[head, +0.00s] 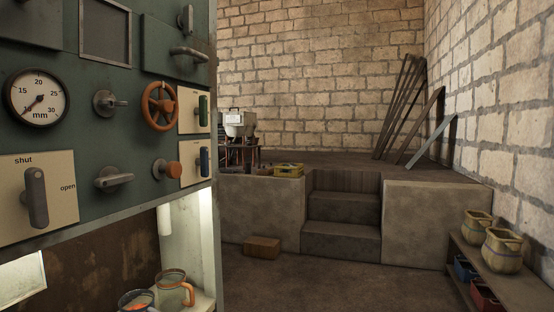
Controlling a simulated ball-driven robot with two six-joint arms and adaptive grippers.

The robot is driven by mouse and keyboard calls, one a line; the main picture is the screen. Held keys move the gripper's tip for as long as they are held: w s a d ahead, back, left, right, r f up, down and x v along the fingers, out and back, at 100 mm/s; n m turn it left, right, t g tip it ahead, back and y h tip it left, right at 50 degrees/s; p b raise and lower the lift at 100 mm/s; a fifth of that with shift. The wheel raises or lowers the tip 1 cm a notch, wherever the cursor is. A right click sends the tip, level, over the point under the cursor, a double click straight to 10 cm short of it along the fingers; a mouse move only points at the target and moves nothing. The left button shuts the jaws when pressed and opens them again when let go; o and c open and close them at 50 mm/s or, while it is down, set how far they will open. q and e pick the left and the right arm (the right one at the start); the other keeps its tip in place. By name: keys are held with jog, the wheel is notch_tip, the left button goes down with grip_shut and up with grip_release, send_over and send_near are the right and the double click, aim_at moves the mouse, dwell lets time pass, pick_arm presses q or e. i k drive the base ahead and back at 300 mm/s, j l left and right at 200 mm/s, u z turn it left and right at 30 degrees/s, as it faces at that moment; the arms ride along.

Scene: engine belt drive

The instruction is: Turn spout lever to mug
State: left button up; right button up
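A green control panel (75,150) fills the left of the head view. No lever on it is labelled as a spout lever, so I cannot tell which one it is. A large grey lever (36,197) points up and down on a cream plate marked "shut" and "open", nearer "shut". Two mugs, a front one (136,300) and a rear one (174,289), stand in the lit niche under the panel. Neither gripper is in view.
Stone steps (342,222) lead to a raised platform. A shelf (510,280) with pots stands right. The floor between is mostly clear, with a brown block (262,247).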

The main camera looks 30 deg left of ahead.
aim_at(203, 161)
jog(key=i+u, duration=0.15)
jog(key=i, duration=0.35)
jog(key=i+l+u, duration=0.1)
jog(key=i, duration=0.4)
jog(key=i+l+u, duration=0.15)
jog(key=i, duration=0.35)
